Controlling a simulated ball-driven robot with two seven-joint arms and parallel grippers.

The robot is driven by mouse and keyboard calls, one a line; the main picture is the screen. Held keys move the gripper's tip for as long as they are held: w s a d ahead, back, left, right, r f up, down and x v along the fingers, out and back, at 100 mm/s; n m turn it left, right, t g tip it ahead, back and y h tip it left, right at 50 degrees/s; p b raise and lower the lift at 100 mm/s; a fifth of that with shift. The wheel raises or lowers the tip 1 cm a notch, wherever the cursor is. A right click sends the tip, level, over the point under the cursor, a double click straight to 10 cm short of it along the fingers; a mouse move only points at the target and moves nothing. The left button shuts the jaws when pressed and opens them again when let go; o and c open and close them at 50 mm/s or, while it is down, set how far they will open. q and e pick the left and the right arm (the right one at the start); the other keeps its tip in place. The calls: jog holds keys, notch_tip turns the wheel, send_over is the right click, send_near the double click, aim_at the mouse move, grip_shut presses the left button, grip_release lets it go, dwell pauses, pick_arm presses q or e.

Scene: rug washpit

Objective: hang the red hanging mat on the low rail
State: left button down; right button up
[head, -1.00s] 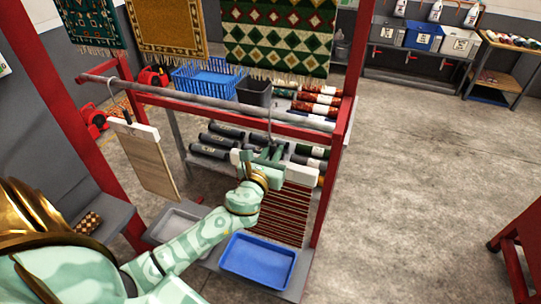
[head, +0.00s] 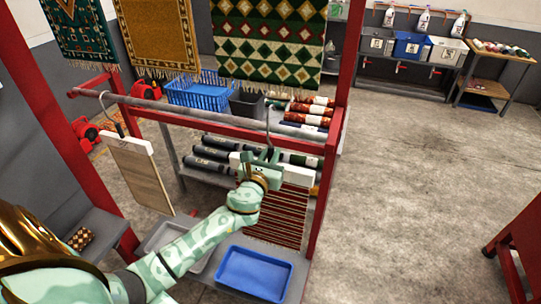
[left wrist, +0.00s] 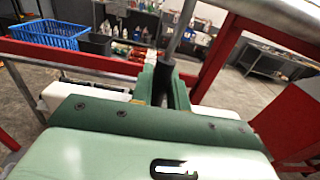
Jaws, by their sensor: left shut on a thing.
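The red hanging mat (head: 284,217), striped red and dark, hangs upright from a white hanger bar (head: 299,174) with a thin metal hook. My left gripper (head: 264,160) is shut on the dark base of the hook, just above the bar. In the left wrist view, the gripper (left wrist: 164,85) holds that dark stem, and white bar ends stick out on both sides. The low rail (head: 200,112) is a grey tube behind the hook in the head view. The hook's top overlaps the rail there; I cannot tell whether it is over it. My right gripper is not in view.
A tan board (head: 140,178) hangs at the rail's left. Red posts (head: 335,150) frame the rail. Patterned rugs (head: 268,45) hang above. Rolled rugs and a blue basket (head: 200,90) stand behind. A blue tray (head: 254,273) is below the mat. Open floor lies right.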

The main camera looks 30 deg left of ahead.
pick_arm(q)
jog(key=shift+f+b, duration=1.75)
jog(key=shift+f, duration=0.35)
jog(key=c, duration=1.3)
grip_release()
jog(key=v, duration=1.6)
jog(key=shift+s+d, duration=0.15)
jog(key=shift+s, duration=0.05)
